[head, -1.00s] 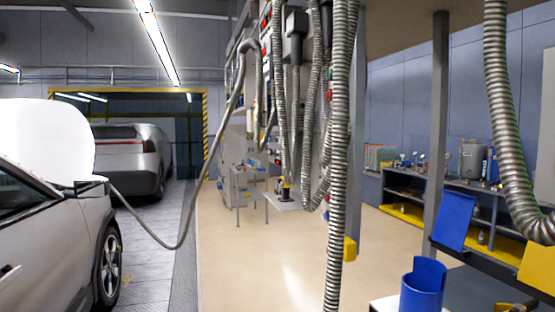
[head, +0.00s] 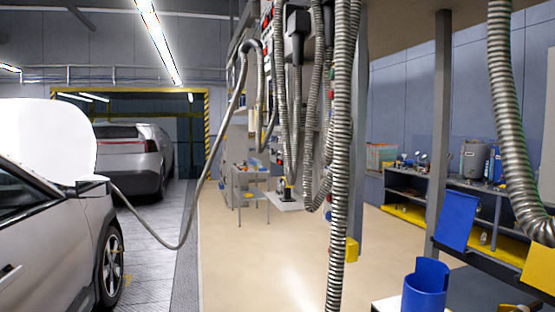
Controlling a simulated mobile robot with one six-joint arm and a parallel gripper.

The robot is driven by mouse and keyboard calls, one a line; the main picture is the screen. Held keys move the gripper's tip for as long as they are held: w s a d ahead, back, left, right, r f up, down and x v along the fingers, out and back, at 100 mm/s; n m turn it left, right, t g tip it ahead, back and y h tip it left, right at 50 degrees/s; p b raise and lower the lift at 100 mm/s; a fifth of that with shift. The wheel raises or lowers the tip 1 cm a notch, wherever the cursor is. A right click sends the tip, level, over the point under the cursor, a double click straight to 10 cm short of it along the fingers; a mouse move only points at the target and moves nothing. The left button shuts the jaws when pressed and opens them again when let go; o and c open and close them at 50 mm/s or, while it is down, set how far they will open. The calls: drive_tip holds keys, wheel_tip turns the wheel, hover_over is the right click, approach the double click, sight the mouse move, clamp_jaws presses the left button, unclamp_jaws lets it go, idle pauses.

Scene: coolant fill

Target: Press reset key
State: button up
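I cannot make out a reset key. A fill station (head: 240,95) stands in the middle, seen at a steep angle and largely hidden behind hanging ribbed hoses (head: 341,150). Small red and green spots, which may be buttons or lamps, show along its edge between the hoses, too small to tell apart. A thinner hose (head: 187,238) runs from the station in a sagging loop to the front of the silver car (head: 60,235) at left. My gripper is not in view.
A second car (head: 130,160) stands behind on the grating. A small table (head: 285,202) stands by the station. A grey post (head: 440,130), a workbench (head: 480,190) and a blue bin (head: 425,290) are at right. The beige floor (head: 265,255) is clear in the middle.

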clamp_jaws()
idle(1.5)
